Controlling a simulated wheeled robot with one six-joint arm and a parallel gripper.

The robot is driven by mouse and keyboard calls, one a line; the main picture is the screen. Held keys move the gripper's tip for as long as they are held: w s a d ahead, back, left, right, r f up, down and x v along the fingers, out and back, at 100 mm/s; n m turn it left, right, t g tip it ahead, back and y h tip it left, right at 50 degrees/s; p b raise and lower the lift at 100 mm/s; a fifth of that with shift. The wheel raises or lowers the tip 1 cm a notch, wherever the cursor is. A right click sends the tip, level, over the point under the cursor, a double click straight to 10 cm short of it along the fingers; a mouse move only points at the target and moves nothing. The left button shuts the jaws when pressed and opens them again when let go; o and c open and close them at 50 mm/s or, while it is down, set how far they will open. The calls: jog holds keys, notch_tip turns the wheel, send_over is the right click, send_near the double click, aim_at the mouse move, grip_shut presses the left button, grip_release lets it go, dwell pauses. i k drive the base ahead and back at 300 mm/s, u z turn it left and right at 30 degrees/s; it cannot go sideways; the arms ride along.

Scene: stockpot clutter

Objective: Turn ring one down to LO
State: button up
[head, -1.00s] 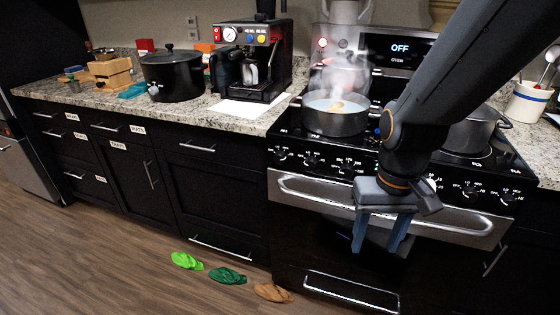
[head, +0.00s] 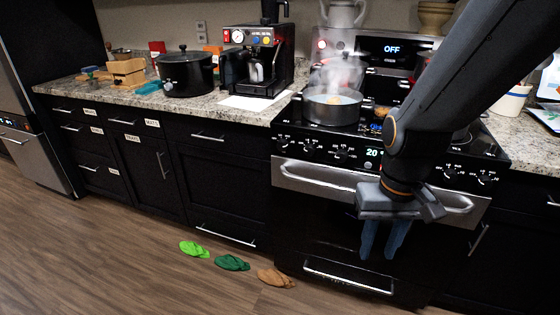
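A steaming dark pot (head: 330,112) stands on the left part of the cooktop, with pale contents inside. The stove's front panel carries a row of black knobs: a left group with one knob (head: 340,155) near a small lit display (head: 372,152), and a right group with another knob (head: 487,180). The labels and knob settings are too small to read, so I cannot tell which is ring one. My gripper (head: 382,252) hangs in front of the oven door, below the panel, fingers pointing down. It is empty, with a narrow gap between the fingers. My arm hides the panel's middle.
The oven handle (head: 320,184) sticks out close behind my gripper. A lidded black pot (head: 186,74) and a coffee machine (head: 262,60) stand on the left counter. Green and brown cloth-like items (head: 232,263) lie on the floor. The floor at left is clear.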

aim_at(282, 145)
jog(key=u, duration=0.05)
jog(key=i, duration=0.4)
jog(key=u, duration=1.05)
